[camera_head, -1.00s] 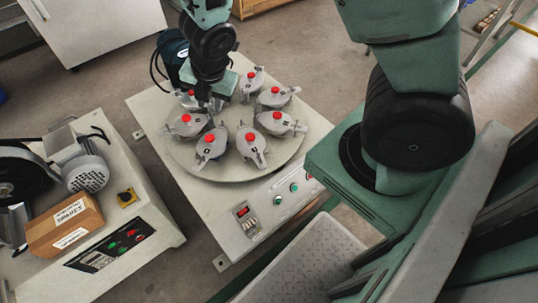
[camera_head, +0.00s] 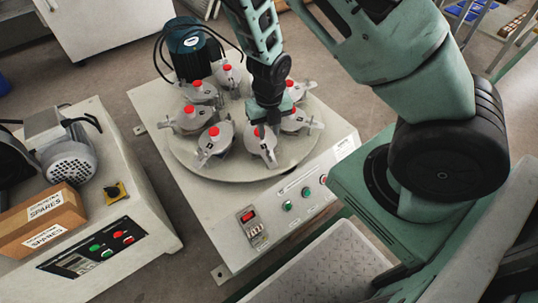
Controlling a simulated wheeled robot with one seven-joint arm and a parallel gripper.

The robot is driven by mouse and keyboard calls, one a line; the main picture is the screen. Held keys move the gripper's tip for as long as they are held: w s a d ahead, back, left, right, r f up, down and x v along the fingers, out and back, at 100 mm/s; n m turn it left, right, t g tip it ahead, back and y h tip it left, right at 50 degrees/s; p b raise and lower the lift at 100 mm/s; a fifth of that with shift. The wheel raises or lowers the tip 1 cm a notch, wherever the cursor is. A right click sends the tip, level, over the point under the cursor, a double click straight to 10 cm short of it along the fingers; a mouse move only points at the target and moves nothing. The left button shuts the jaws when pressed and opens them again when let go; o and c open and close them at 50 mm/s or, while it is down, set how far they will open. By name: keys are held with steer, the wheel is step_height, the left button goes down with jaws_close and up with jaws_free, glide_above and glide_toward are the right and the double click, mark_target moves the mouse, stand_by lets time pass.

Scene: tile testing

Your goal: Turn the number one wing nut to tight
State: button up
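A round grey turntable (camera_head: 199,172) carries a ring of grey metal pots with red caps and clamp-like lugs. My gripper (camera_head: 268,121) points down over the near right part of the ring. Its tips are just above or behind the front pot (camera_head: 262,148); contact cannot be told. The finger gap is hidden, so open or shut does not show. Another pot (camera_head: 215,140) sits to the left, and one (camera_head: 296,120) to the right is partly covered by my gripper. Dark number marks on the pots are too small to read, so wing nut one cannot be picked out.
A blue-green motor (camera_head: 192,50) with cables stands behind the turntable. At left are a grinder bench (camera_head: 140,215) and a cardboard spares box (camera_head: 42,220). My arm fills the right side.

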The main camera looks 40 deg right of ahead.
mark_target(269, 152)
step_height(269, 152, down, 9)
steer(key=b, duration=0.5)
steer(key=shift+f, duration=0.1)
jaws_close()
